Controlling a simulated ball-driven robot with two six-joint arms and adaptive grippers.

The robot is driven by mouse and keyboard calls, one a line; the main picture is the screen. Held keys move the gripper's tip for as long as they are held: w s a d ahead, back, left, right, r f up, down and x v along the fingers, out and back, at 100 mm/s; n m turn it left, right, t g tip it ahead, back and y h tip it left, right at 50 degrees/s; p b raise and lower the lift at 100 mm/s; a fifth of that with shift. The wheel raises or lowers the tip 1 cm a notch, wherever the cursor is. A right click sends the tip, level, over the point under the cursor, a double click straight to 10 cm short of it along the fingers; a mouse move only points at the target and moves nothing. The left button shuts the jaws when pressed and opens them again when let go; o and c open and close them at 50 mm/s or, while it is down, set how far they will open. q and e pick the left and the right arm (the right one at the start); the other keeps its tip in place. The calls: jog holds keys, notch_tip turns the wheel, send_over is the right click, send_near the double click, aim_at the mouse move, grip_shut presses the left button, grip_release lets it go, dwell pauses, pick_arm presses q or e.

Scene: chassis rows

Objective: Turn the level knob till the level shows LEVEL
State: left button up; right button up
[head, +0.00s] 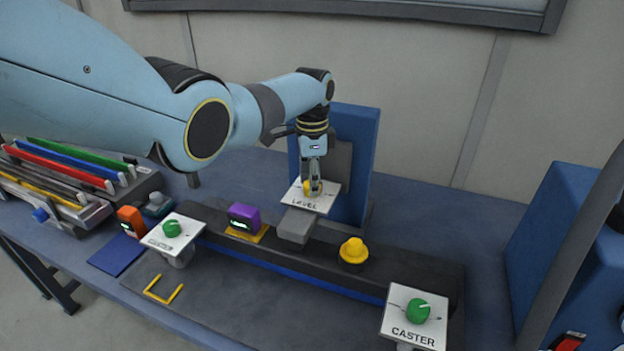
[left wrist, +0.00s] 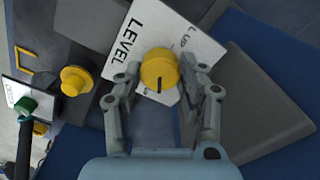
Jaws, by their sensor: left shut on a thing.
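The level knob (head: 307,187) is a yellow knob on a white plate (head: 325,203) marked LEVEL, in front of a blue upright block. My left gripper (head: 313,187) reaches down to it from above, shut on the knob. In the left wrist view the knob (left wrist: 158,68) sits between the two fingers (left wrist: 165,82), and the plate's lettering is partly covered. A purple gauge (head: 243,217) with a small lit screen stands on the dark beam left of the knob; its reading is too small to make out. My right gripper is not in view.
A green knob on the CASTER plate (head: 427,325) is at front right, another green knob (head: 173,228) at left. A yellow stepped knob (head: 353,251) sits on the beam. An orange gauge (head: 130,219) and a rack of coloured bars (head: 75,163) stand left. The bench's front-left area is mostly clear.

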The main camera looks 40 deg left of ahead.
pick_arm(q)
jog(key=o, duration=1.1)
jog(key=shift+o, duration=0.2)
jog(key=shift+r, duration=0.1)
notch_tip(320, 180, up, 12)
